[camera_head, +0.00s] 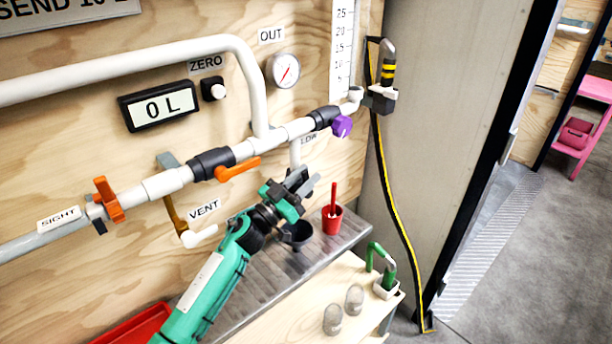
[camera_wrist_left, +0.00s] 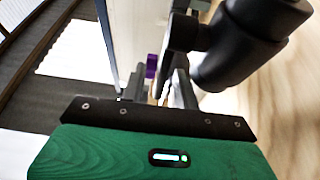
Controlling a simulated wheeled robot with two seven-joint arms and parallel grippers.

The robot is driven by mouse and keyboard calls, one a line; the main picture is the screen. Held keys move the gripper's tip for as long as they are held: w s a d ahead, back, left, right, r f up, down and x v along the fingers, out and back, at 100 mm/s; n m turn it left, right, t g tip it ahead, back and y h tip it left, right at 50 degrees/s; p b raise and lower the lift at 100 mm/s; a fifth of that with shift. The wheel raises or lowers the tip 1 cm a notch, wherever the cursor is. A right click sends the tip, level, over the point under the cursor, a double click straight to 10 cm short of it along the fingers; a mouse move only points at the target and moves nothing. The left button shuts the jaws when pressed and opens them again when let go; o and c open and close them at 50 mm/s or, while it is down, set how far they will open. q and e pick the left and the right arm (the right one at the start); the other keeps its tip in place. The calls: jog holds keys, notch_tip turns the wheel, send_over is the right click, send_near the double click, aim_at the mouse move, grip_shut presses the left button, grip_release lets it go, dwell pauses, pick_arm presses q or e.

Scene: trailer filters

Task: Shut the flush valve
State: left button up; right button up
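No label reading "flush" can be made out. An orange lever (camera_head: 237,168) sits on a black valve body on the white pipe, lying nearly along the pipe. Another orange handle (camera_head: 108,200) stands across the pipe at the left. A purple knob (camera_head: 342,126) is on the pipe's right end and also shows beyond the fingers in the left wrist view (camera_wrist_left: 151,66). My left gripper (camera_head: 303,183) is below the pipe, right of the orange lever and apart from the knob. Its fingers look parted and empty. My right gripper is out of view.
A black cup (camera_head: 297,236) and a red cup (camera_head: 332,220) stand on the metal shelf (camera_head: 262,287) under the gripper. A gauge (camera_head: 283,71) and a display (camera_head: 158,106) are on the wall. A yellow-black hose (camera_head: 390,190) hangs at the right.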

pick_arm(q)
jog(key=shift+w+d+r, duration=0.1)
jog(key=shift+w+d, duration=0.05)
grip_shut()
dwell(0.4)
